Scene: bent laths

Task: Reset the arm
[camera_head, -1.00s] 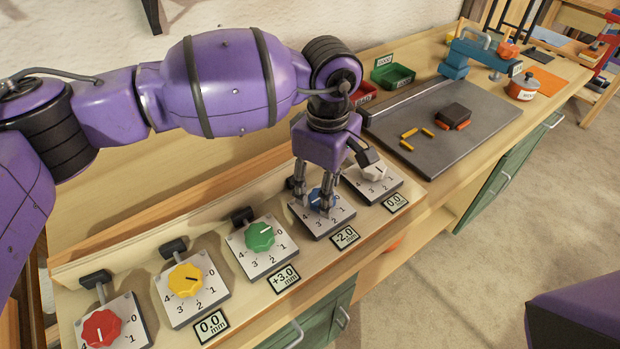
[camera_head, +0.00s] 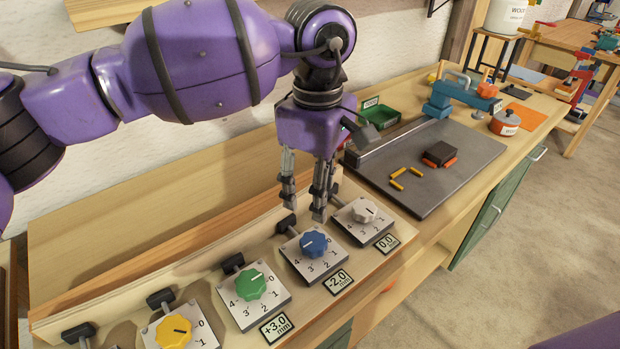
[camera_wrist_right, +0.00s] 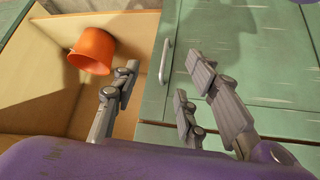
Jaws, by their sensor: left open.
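My left gripper (camera_head: 305,205) is open and empty in the head view. Its fingers point down, raised above and behind the blue knob (camera_head: 313,244). The blue knob sits on a numbered dial plate, with a tag reading -2.0 mm in front. The left arm (camera_head: 200,58) comes in from the left across the upper part of the view. In the right wrist view my right gripper (camera_wrist_right: 165,105) has its fingers spread apart with nothing between them. It hangs in front of green cabinet doors (camera_wrist_right: 240,45).
Green (camera_head: 250,284), yellow (camera_head: 173,332) and white (camera_head: 364,211) knobs stand along the same bench row. A grey plate (camera_head: 440,170) with a dark block (camera_head: 440,153) and yellow pieces lies to the right. An orange bucket (camera_wrist_right: 93,50) sits in an open cabinet compartment.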

